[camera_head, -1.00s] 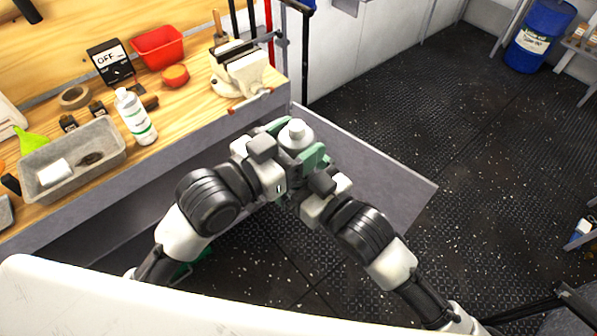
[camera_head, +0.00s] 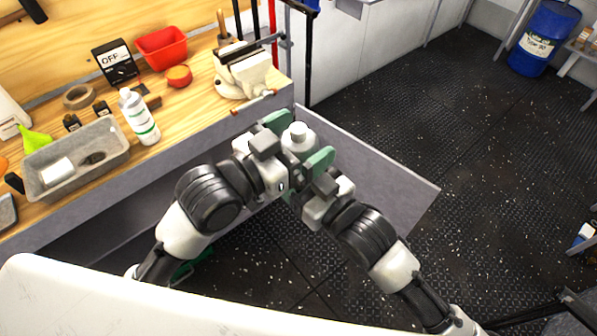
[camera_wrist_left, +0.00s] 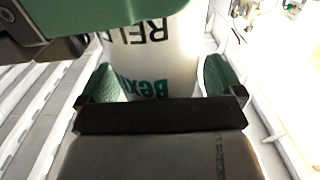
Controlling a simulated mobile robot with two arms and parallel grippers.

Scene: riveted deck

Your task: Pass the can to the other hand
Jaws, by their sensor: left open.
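The can (camera_head: 298,137) is white with a pale cap and stands roughly upright between my two grippers in the head view. In the left wrist view its white side (camera_wrist_left: 155,60) shows dark and green lettering. My left gripper (camera_head: 297,142) is open around the can, its green fingers on either side with small gaps in the left wrist view. My right gripper (camera_head: 322,190) meets the can from the lower right and is shut on it. A green finger of it crosses the upper left of the left wrist view; its grip is mostly hidden in the head view.
The wooden bench (camera_head: 190,105) at the left carries a white bottle (camera_head: 139,117), a grey tray (camera_head: 77,157), a red bin (camera_head: 161,47) and a vise (camera_head: 241,74). A blue drum (camera_head: 543,40) stands at the far right. The dark floor (camera_head: 430,120) is open.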

